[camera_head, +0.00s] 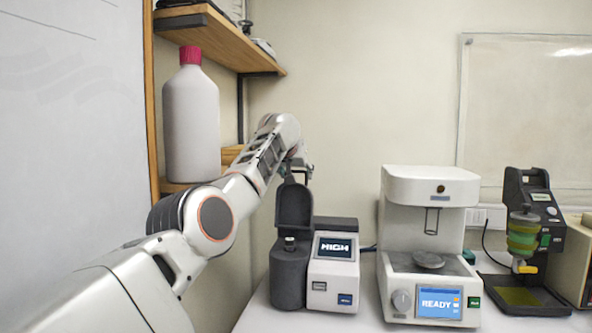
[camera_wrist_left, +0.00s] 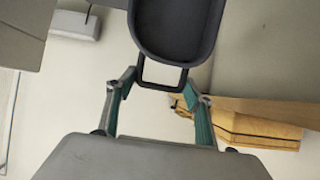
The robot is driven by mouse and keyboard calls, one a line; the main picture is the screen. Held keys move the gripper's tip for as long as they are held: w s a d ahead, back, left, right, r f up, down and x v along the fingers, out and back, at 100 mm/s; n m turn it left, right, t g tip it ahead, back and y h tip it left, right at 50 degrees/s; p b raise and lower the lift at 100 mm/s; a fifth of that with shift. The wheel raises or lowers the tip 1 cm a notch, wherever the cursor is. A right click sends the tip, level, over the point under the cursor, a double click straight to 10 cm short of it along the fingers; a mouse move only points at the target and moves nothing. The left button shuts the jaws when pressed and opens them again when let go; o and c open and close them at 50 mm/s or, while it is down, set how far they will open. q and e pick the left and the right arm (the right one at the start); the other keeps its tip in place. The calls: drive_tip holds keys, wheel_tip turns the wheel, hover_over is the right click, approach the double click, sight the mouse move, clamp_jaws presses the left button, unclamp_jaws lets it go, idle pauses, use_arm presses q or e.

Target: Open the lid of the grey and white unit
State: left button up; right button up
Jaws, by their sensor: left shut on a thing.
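The grey and white unit (camera_head: 333,275) stands on the white table, its screen reading HIGH. Its dark grey lid (camera_head: 294,206) is raised upright above the dark round chamber (camera_head: 289,275) on the unit's left side. My left gripper (camera_head: 298,168) is at the top of the raised lid. In the left wrist view the lid (camera_wrist_left: 178,28) fills the top, and the fingers of my gripper (camera_wrist_left: 158,85) are at its handle loop (camera_wrist_left: 162,78), shut on it. The fingertips are small and partly hidden in the head view. My right gripper is not in view.
A white device (camera_head: 430,190) with a READY screen stands to the right of the unit. A black stand (camera_head: 530,230) is further right. A large white bottle with a red cap (camera_head: 192,120) stands on the wooden shelf at left, close behind my left arm.

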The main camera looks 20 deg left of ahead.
use_arm(q)
drive_tip(key=shift+d+r, duration=0.15)
drive_tip(key=shift+r, duration=0.4)
drive_tip(key=o, duration=1.3)
drive_tip(key=shift+w, duration=0.1)
drive_tip(key=shift+d+f, duration=0.15)
drive_tip(key=shift+f, duration=0.15)
drive_tip(key=shift+f, duration=0.1)
